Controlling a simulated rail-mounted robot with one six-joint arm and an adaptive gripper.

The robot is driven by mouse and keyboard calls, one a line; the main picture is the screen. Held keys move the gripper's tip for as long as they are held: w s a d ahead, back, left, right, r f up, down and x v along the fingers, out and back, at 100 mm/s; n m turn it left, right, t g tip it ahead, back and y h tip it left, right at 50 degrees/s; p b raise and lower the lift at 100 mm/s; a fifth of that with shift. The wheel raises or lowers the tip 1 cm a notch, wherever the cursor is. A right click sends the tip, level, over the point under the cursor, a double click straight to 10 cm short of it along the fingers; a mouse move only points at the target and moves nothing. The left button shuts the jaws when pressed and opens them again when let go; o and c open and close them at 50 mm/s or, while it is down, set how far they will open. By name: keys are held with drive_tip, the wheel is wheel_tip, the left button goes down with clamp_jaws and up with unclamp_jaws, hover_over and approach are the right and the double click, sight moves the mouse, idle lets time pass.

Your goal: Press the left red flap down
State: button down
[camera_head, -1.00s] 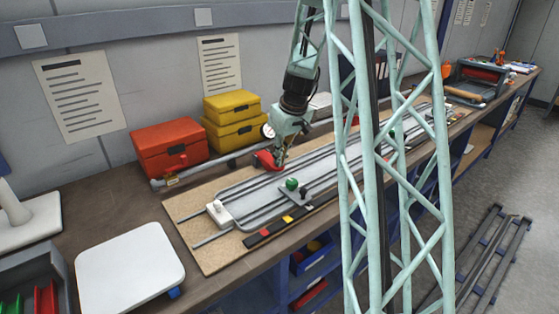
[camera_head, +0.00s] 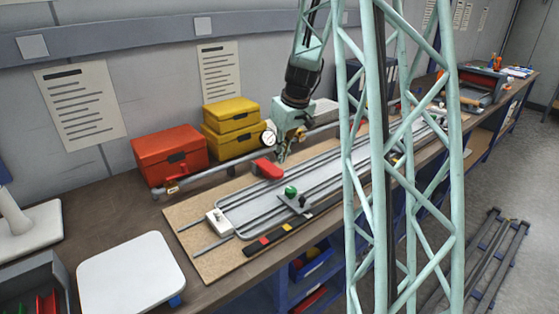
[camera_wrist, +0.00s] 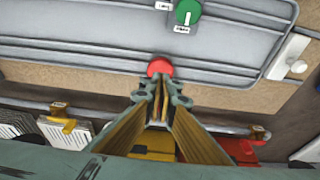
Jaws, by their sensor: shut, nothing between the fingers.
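The left red flap (camera_head: 267,169) is at the back edge of the grey track plate, near its left end. In the wrist view the rounded red end of the flap (camera_wrist: 160,66) shows just beyond my fingertips. My gripper (camera_head: 282,159) points down just above and to the right of the flap in the head view. Its fingers (camera_wrist: 160,92) are together in the wrist view, with nothing between them. I cannot tell whether the fingertips touch the flap. The flap's lower part is partly hidden by the fingers in the wrist view.
A pipe with brass fittings (camera_head: 172,187) runs behind the board. A red box (camera_head: 168,152) and stacked yellow boxes (camera_head: 231,120) stand at the back. A green knob (camera_head: 291,191) stands on the plate in front of the flap. My lattice column hides the plate's right part.

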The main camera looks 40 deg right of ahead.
drive_tip(key=s+r+p, duration=0.1)
drive_tip(key=s+r, duration=0.3)
drive_tip(key=r, duration=0.2)
drive_tip(key=shift+s+r, duration=0.15)
drive_tip(key=shift+s, duration=0.1)
idle(0.4)
drive_tip(key=s+a+r, duration=0.5)
drive_tip(key=a, duration=0.3)
drive_tip(key=s+a+r, duration=0.4)
drive_tip(key=a, duration=0.4)
drive_tip(key=s+a+r, duration=0.5)
drive_tip(key=a, duration=0.2)
drive_tip(key=s+a+r, duration=0.1)
drive_tip(key=s+a, duration=0.5)
drive_tip(key=s, duration=0.5)
drive_tip(key=s+a+r, duration=0.1)
drive_tip(key=s+a, duration=0.5)
drive_tip(key=s, duration=0.6)
drive_tip(key=shift+s+t, duration=0.2)
drive_tip(key=shift+t, duration=0.2)
